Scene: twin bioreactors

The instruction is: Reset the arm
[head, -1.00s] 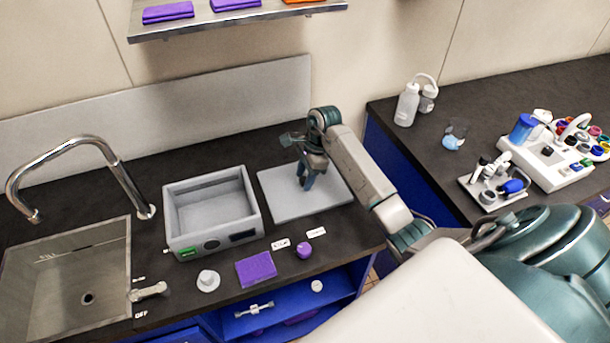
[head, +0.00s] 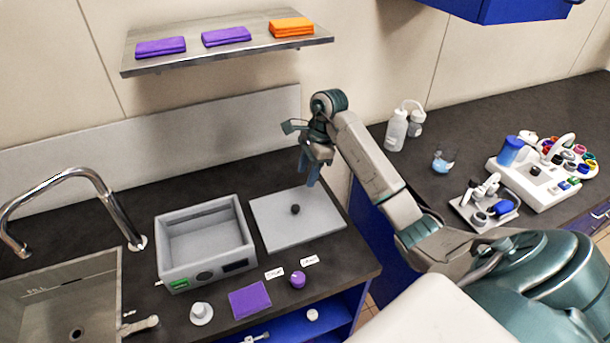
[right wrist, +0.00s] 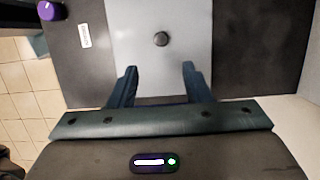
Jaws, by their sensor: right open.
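My right gripper (head: 313,170) is raised above the right end of the left counter, over the grey board's right side. It also shows in the right wrist view (right wrist: 158,75), with its two dark blue fingers apart and nothing between them. A small dark knob (head: 295,209) is on the flat grey board (head: 325,218). In the right wrist view the knob (right wrist: 161,39) lies beyond the fingertips, apart from them. My left gripper is not in view.
A grey open basin box (head: 205,242) stands left of the board. A purple cloth (head: 250,299), a purple knob (head: 298,279) and a white knob (head: 201,312) lie in front. A shelf (head: 225,55) with folded cloths hangs above. The right counter holds bottles (head: 396,130) and a white rack (head: 535,185).

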